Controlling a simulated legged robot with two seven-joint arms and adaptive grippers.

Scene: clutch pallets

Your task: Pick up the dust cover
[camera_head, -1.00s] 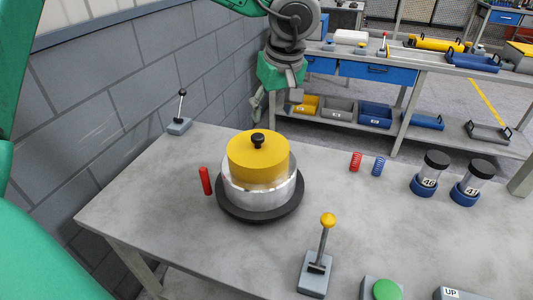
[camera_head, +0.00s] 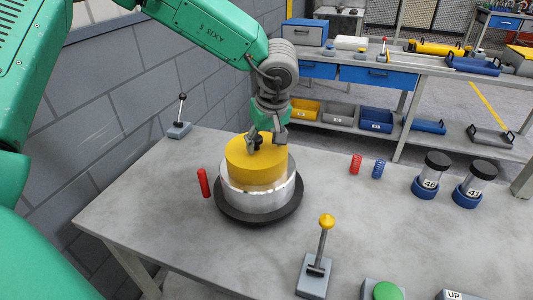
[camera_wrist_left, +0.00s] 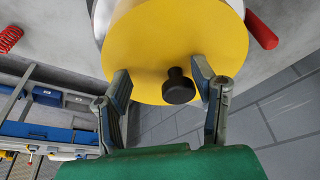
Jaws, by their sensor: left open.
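The dust cover appears to be the yellow cylinder (camera_head: 256,172) with a black knob on top. It sits in a silver metal ring (camera_head: 258,202) on a dark round base (camera_head: 232,213). My left gripper (camera_head: 266,141) is open and empty, just above the cover, with its fingers on either side of the knob. In the left wrist view the yellow top (camera_wrist_left: 175,35) fills the upper middle, and the black knob (camera_wrist_left: 179,88) shows between the two open fingers (camera_wrist_left: 161,80), nearer the right one. I cannot tell whether the fingers touch the cover. My right gripper is not in view.
A red cylinder (camera_head: 203,183) stands left of the base. A yellow-knobbed lever (camera_head: 318,262) stands in front. Red and blue springs (camera_head: 367,166) and two jars (camera_head: 450,181) are to the right. A grey block wall (camera_head: 85,110) runs along the left.

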